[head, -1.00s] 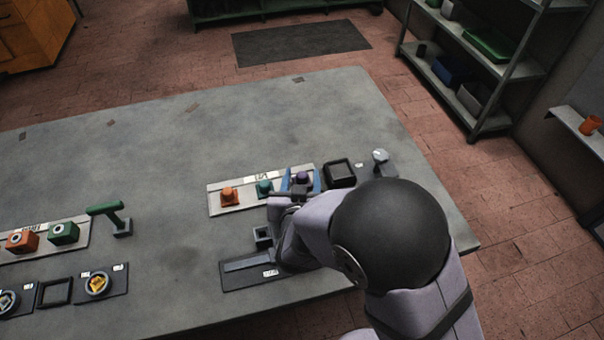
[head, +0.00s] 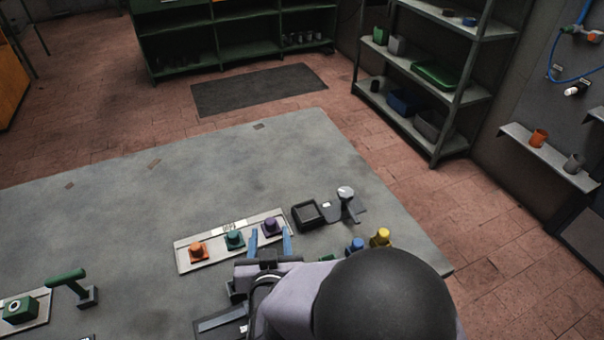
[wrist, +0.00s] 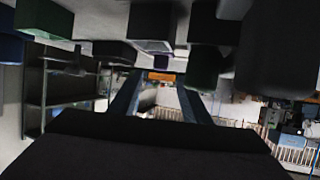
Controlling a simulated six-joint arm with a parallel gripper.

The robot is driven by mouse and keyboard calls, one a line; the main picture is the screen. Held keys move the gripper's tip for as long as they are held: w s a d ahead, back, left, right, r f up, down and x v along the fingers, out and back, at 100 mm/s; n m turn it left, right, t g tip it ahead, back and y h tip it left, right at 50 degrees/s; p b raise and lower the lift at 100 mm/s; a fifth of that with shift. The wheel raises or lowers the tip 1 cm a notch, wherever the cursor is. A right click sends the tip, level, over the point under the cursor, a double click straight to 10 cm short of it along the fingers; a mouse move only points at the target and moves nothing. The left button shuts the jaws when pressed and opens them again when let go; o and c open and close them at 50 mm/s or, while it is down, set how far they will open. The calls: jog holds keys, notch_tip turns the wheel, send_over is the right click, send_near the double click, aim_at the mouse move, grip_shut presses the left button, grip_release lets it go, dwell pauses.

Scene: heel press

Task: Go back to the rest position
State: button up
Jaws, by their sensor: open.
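My gripper (head: 270,237) is open, its two blue fingers apart with nothing between them. In the head view the fingertips appear just in front of, and on either side of, a purple knobbed piece (head: 270,227); I cannot tell the height or whether they touch. That piece stands on a pale tray (head: 186,263) with a teal piece (head: 234,239) and an orange piece (head: 198,251). In the wrist view the open fingers (wrist: 158,90) point out across the room, with dark blurred blocks along the top. My arm hides part of the table front.
A black square frame (head: 308,214) and a round-topped lever device (head: 346,205) stand right of the tray. Blue (head: 354,245) and yellow (head: 381,238) pieces stand close by my arm. A green lever (head: 66,282) is at left. The table's far middle (head: 200,170) is clear.

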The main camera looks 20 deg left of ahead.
jog(key=shift+w+d+r+g, duration=0.15)
jog(key=shift+w+r+g, duration=0.05)
jog(key=shift+w+g, duration=0.15)
jog(key=w+d+r+m+g+h+p, duration=0.1)
jog(key=w+d+r+m+g+p, duration=0.2)
jog(key=d, duration=0.6)
jog(key=w+d+r+m+g+h+p, duration=0.1)
jog(key=d+r+g+p, duration=0.25)
jog(key=d, duration=0.45)
jog(key=s+d+g+h+p, duration=0.1)
jog(key=s+d, duration=0.2)
jog(key=d, duration=0.4)
jog(key=s+d+m+g+h+p, duration=0.1)
jog(key=s+d+g, duration=0.1)
jog(key=s+d, duration=0.2)
jog(key=s+d+g+h+p, duration=0.1)
jog(key=s+d, duration=0.3)
jog(key=d, duration=0.6)
jog(key=shift+s+f+g+h+p, duration=0.15)
jog(key=shift+g+h+p, duration=0.2)
jog(key=shift+g+h, duration=0.2)
